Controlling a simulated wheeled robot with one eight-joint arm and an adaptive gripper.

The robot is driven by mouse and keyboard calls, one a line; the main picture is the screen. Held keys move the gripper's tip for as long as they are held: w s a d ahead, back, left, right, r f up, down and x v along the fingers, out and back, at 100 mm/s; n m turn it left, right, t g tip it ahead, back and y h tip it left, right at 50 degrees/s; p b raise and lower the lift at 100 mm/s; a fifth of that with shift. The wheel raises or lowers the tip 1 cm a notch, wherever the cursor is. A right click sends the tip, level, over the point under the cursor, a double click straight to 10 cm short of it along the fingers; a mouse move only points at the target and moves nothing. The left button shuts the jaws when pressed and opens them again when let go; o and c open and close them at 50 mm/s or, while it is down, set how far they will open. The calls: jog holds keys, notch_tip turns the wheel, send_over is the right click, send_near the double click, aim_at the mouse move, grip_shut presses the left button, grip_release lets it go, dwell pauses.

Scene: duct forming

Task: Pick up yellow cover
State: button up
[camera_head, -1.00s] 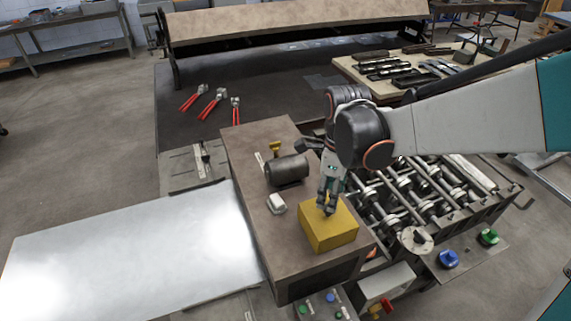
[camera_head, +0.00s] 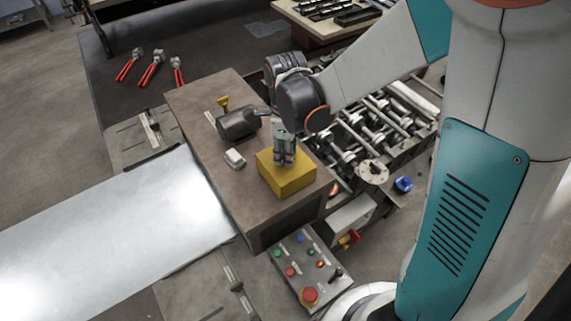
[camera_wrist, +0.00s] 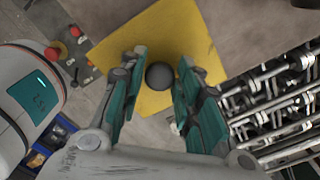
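The yellow cover (camera_head: 287,180) is a box-like block on top of the brown machine housing (camera_head: 200,100). In the wrist view the yellow cover (camera_wrist: 160,30) has a round dark knob (camera_wrist: 160,76) on its top. My gripper (camera_head: 284,161) points down over the middle of the cover. In the wrist view my gripper (camera_wrist: 161,57) is open, with one finger on each side of the knob. Gaps show between the fingers and the knob. The head view hides the knob behind the fingers.
A dark cylindrical motor (camera_head: 238,122) and a small white block (camera_head: 235,158) sit beside the cover. Rollers (camera_head: 375,130) lie to its right. A control panel (camera_head: 306,266) stands in front. A shiny metal sheet (camera_head: 110,240) extends left.

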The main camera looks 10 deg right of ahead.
grip_shut()
jog(key=shift+r, duration=0.1)
